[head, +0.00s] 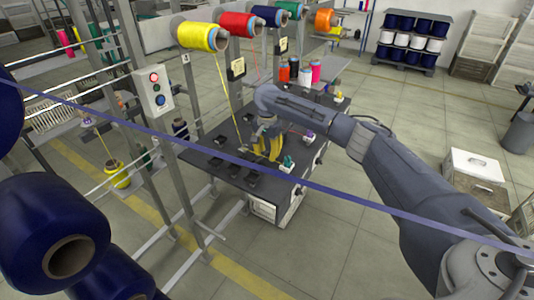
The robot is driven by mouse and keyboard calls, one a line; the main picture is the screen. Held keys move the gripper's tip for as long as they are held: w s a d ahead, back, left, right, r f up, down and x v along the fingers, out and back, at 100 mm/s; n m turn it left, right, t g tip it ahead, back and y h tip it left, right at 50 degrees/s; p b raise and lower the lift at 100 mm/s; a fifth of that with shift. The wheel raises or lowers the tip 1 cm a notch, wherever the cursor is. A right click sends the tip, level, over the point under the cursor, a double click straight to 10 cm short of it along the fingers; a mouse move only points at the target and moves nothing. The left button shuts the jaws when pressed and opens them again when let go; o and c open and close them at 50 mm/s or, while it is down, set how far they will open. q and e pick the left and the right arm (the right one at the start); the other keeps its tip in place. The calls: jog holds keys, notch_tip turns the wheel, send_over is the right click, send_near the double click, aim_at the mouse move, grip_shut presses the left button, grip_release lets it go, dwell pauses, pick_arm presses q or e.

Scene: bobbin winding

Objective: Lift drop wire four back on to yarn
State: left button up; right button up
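My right gripper (267,142) points down over the dark winder table (228,165), at the end of the arm reaching in from the right. Yellow shows at its fingertips; I cannot tell whether that is part of the gripper or a wound bobbin. Whether its fingers are open is too small to see. A yellow yarn (225,88) runs down from the yellow cone (203,36) to the table, left of the gripper. Small dark parts (216,163) sit along the table. I cannot make out drop wire four. My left gripper is out of view.
Red (237,24), navy (270,15), green and orange cones hang above the table. A control box (153,90) with buttons stands on a post at left. Large navy cones (55,235) and a blue-violet strand (330,190) cross the foreground.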

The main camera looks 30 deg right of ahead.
jog(key=shift+c, duration=0.2)
grip_shut()
dwell(0.4)
